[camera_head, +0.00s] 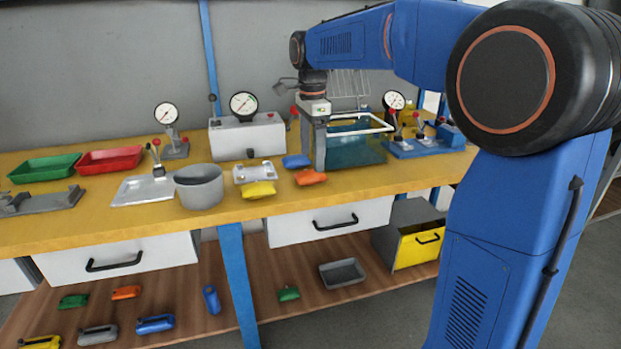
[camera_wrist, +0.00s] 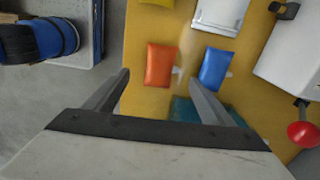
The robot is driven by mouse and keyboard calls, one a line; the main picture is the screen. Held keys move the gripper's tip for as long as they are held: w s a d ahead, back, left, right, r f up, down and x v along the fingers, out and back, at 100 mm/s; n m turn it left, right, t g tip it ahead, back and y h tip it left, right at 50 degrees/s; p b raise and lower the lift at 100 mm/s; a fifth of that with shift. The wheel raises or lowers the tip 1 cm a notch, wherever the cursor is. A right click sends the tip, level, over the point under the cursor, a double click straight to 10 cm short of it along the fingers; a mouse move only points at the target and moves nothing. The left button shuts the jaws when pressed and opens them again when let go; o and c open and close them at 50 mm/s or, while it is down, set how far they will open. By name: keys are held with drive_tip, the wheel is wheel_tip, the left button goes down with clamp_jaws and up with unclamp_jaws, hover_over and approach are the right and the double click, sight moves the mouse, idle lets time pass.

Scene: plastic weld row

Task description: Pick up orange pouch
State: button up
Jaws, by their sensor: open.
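The orange pouch (camera_head: 310,177) lies flat on the yellow bench top near its front edge. In the wrist view the orange pouch (camera_wrist: 161,65) lies beyond my fingertips, between their lines and left of the middle. My gripper (camera_wrist: 159,78) is open with nothing between its fingers. In the head view my gripper (camera_head: 319,165) points down beside the orange pouch, partly in front of the bench. A blue pouch (camera_wrist: 215,68) lies just right of the orange one in the wrist view, close to my right finger.
A yellow pouch (camera_head: 258,190) and a silver fixture (camera_head: 253,172) lie left of the orange pouch. A teal translucent box (camera_head: 355,150) stands right of it. A gauge box (camera_head: 247,137) stands behind. A grey pot (camera_head: 199,187) is further left.

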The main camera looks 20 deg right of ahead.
sight(310, 171)
drive_tip(key=shift+w+a+f, duration=0.1)
drive_tip(key=shift+f, duration=1.05)
drive_tip(key=shift+w+a+f, duration=0.1)
drive_tip(key=shift+f, duration=1)
drive_tip(key=c, duration=1.1)
wheel_tip(310, 171, up, 10)
